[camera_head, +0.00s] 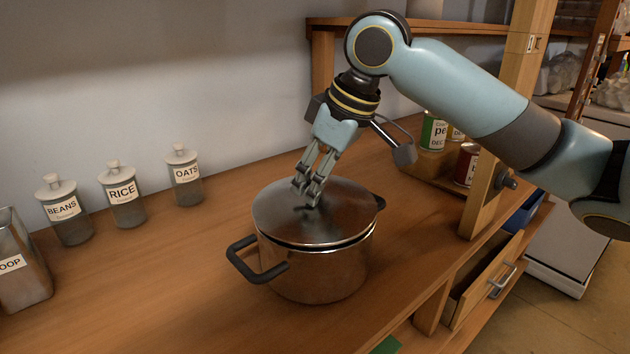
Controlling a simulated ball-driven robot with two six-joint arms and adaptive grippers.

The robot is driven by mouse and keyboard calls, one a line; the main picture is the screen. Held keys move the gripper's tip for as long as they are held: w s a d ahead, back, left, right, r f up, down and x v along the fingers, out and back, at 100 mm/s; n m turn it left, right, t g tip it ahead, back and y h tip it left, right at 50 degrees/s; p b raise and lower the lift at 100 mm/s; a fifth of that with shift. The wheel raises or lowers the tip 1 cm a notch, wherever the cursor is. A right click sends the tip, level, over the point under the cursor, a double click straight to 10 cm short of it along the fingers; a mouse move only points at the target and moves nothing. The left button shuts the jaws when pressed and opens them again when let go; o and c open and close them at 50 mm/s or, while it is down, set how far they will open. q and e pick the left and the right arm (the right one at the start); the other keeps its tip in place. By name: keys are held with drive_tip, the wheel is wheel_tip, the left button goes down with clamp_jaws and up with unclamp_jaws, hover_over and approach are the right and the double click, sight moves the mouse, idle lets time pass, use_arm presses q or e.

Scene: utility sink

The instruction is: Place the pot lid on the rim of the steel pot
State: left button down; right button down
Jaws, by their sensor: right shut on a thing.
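The steel pot (322,277) stands on the wooden counter, with one dark handle at its left and another partly showing at its back right. The round metal pot lid (285,222) lies over the pot's opening and covers it. Its near edge sits very close to the rim; I cannot tell whether it rests fully on it. My right gripper (307,203) points down at the middle of the lid and is shut on its knob, which the fingers mostly hide. My left gripper is not in view.
Jars labelled beans (69,226), rice (124,207) and oats (185,185) stand left along the wall. A clear container (22,278) is at the far left. Cans (433,133) stand on the right behind my arm. An open drawer (487,279) is at the lower right. Counter left of the pot is clear.

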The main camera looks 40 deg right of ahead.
sight(329, 202)
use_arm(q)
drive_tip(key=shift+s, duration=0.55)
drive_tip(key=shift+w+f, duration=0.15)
use_arm(e)
drive_tip(key=shift+f, duration=0.4)
drive_tip(key=c, duration=0.9)
unclamp_jaws()
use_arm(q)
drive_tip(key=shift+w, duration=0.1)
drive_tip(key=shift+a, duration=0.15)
use_arm(e)
drive_tip(key=v, duration=0.5)
drive_tip(key=shift+s+d+r, duration=0.15)
drive_tip(key=shift+r, duration=0.2)
drive_tip(key=shift+v, duration=0.85)
